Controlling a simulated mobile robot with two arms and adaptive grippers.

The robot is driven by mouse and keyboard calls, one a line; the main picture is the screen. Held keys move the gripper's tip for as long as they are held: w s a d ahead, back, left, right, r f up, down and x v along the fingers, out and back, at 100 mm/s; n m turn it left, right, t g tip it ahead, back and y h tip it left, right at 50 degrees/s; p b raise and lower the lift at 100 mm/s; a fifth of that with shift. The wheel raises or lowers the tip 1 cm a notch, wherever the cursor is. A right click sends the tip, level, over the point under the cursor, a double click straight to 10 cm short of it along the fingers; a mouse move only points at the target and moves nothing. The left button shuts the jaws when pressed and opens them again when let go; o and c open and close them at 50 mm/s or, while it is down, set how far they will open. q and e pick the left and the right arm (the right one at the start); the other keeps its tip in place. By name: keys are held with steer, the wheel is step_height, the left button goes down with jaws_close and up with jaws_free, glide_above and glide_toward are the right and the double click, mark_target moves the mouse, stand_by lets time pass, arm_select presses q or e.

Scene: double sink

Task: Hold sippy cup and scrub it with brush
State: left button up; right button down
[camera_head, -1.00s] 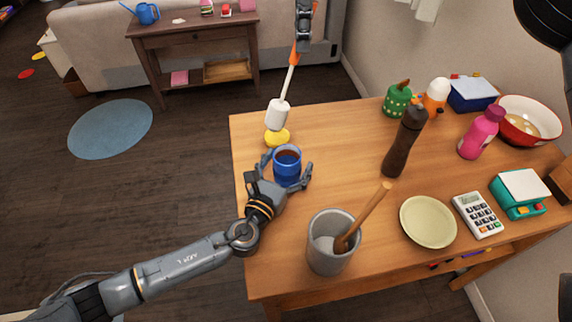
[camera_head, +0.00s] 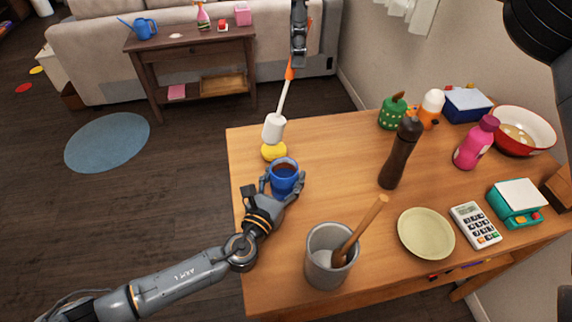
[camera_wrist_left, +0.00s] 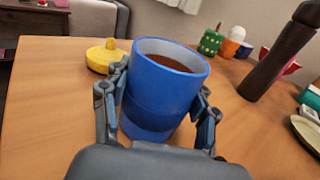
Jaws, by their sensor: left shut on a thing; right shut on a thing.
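The blue sippy cup (camera_head: 284,180) stands upright near the table's left edge, open at the top and brown inside. My left gripper (camera_head: 282,186) is shut on it, with fingers on both sides, as the left wrist view shows on the cup (camera_wrist_left: 160,95). The yellow lid (camera_head: 274,152) lies on the table just behind the cup. My right gripper (camera_head: 297,58) is shut on the orange handle of the brush (camera_head: 274,128). The white brush head hangs down and appears just above the lid, apart from the cup; its exact height is unclear.
A grey container (camera_head: 322,262) with a wooden-handled tool stands in front of the cup. A dark brown grinder (camera_head: 399,155) stands to the right. A plate (camera_head: 426,235), calculator (camera_head: 475,226) and pink bottle (camera_head: 474,145) are farther right. The table between cup and grinder is clear.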

mark_target(294, 73)
steer(key=shift+t+h, duration=0.9)
steer(key=shift+s+a+f, duration=0.2)
steer(key=shift+s+f, duration=0.45)
steer(key=shift+f, duration=0.15)
steer(key=shift+s+a+f, duration=0.15)
steer(key=shift+s+f, duration=0.45)
steer(key=shift+f, duration=0.2)
step_height(294, 73, down, 13)
steer(key=shift+d+f, duration=0.1)
